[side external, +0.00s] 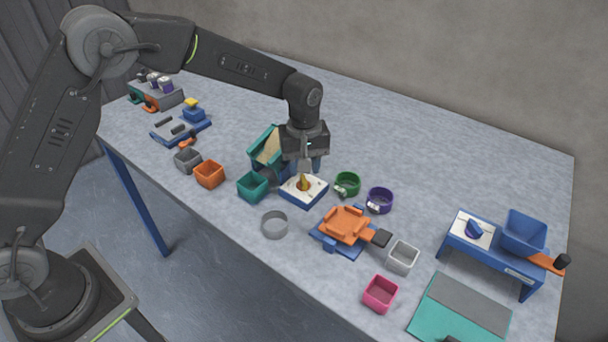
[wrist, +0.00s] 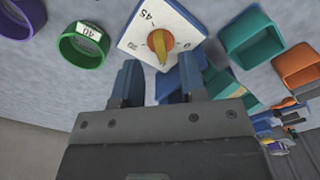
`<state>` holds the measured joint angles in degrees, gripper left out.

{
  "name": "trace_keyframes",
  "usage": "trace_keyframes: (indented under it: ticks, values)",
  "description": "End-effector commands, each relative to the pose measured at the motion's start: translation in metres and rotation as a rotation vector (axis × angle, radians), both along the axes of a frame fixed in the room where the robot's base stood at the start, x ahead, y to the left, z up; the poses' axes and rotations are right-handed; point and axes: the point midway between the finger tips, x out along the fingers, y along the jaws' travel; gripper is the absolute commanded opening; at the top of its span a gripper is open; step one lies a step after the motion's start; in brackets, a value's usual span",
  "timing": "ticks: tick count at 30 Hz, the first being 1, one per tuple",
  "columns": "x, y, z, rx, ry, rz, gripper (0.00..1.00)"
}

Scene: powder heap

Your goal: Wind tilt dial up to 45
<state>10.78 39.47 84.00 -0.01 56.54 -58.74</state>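The tilt dial is a white square plate (side external: 316,193) on a blue base, beside a teal and tan tilted device (side external: 268,147). In the wrist view its plate (wrist: 183,18) bears an orange knob (wrist: 157,40) with a yellow pointer (wrist: 163,57). The number 45 is at the plate's upper left, with a 0 near its right corner. The pointer points down toward my gripper, away from 45. My gripper (wrist: 160,72) has its fingers apart with nothing seen between them. In the side view it hangs just above the dial; contact cannot be told.
Teal (side external: 252,186) and orange (side external: 209,174) bins stand left of the dial. Green (side external: 347,183) and purple (side external: 379,200) rings stand right. A second dial with a blue knob (side external: 474,228) is on the blue stand. The back right table is clear.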

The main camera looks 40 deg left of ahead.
Motion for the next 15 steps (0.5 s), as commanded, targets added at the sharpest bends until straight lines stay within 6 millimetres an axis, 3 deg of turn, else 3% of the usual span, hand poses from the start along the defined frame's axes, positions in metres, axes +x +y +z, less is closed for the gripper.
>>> trace_keyframes:
  ticks: [6, 15]
  values:
    - [0.001, 0.000, 0.052, -0.001, -0.006, 0.000, 0.38]
    - [0.000, 0.000, 0.095, -0.001, -0.002, 0.000, 0.38]
